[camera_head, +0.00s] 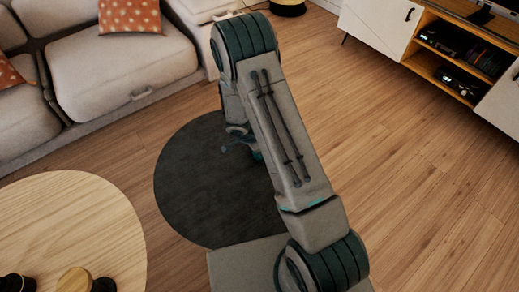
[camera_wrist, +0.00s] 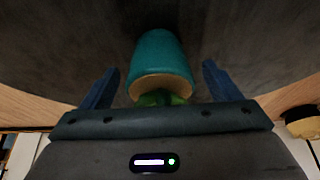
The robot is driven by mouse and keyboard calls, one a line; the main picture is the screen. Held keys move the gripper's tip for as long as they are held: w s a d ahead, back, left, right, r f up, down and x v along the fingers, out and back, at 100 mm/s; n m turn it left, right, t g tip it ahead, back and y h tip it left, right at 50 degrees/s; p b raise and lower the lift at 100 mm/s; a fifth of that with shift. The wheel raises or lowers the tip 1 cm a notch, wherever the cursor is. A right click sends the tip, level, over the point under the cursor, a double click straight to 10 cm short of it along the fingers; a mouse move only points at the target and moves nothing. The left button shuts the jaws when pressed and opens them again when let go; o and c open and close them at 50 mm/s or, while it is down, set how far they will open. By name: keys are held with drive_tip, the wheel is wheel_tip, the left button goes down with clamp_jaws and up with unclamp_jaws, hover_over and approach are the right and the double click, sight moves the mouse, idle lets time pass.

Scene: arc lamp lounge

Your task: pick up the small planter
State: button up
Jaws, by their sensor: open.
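The small planter (camera_wrist: 158,58) is a teal pot with a tan rim and a bit of green plant (camera_wrist: 160,98) at its mouth. In the wrist view it lies in the middle, between the two blue fingers of my gripper (camera_wrist: 160,72). The fingers are open, with a visible gap on each side of the pot. The gripper's base hides part of the plant. In the head view my arm covers most of this spot, and only small teal parts show beside it.
A dark round surface (camera_head: 190,195) is around the planter. A light round wooden table (camera_head: 75,220) with small dark items stands at lower left. A beige sofa (camera_head: 120,75) is at upper left, a white and wood cabinet (camera_head: 425,65) at upper right. Wooden floor (camera_head: 400,170) at right is clear.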

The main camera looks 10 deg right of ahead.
drive_tip(key=c, duration=1.3)
drive_tip(key=shift+r, duration=0.1)
